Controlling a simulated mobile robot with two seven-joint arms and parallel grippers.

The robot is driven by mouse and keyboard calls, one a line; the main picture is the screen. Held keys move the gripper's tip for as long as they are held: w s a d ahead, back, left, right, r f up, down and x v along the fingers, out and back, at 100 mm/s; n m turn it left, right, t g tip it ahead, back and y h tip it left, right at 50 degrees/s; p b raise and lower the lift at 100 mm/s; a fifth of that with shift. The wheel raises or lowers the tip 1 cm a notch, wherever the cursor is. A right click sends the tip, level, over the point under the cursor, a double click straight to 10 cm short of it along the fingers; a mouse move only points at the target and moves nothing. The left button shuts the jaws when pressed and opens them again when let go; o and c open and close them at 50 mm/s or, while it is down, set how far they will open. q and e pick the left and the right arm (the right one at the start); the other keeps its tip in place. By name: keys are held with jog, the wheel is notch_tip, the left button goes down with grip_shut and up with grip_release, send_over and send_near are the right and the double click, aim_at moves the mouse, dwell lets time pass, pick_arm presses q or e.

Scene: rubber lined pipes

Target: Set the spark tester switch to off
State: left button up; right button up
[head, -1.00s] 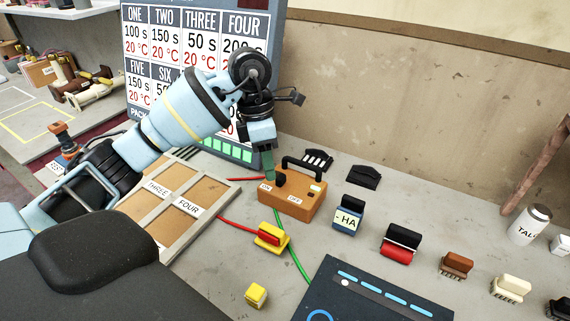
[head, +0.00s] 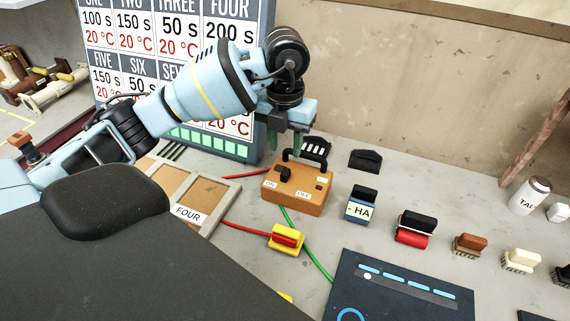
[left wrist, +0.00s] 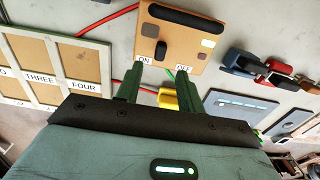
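The spark tester is an orange-brown box (head: 298,190) on the bench with a black carry handle along its far edge. Its black switch (head: 284,173) sits on the top face, closer to the ON label than to the OFF label (head: 303,195). The switch also shows in the left wrist view (left wrist: 160,50). My left gripper (head: 285,146) is open and empty, its two green fingers apart, above the box and clear of the switch. In the left wrist view the fingertips (left wrist: 157,78) point toward the labelled edge. My right gripper is out of view.
A yellow-and-red clamp (head: 286,239) with red and green cables lies in front of the box. A blue -HA block (head: 361,204) and a red-black block (head: 415,230) stand to its right. A framed wooden tray (head: 200,197) lies left, and a dark panel (head: 400,290) in front.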

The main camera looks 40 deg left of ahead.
aim_at(286, 171)
pick_arm(q)
jog(key=shift+d, duration=0.1)
jog(key=shift+f, duration=0.25)
notch_tip(286, 171, down, 7)
jog(key=shift+f, duration=0.15)
grip_shut()
dwell(0.4)
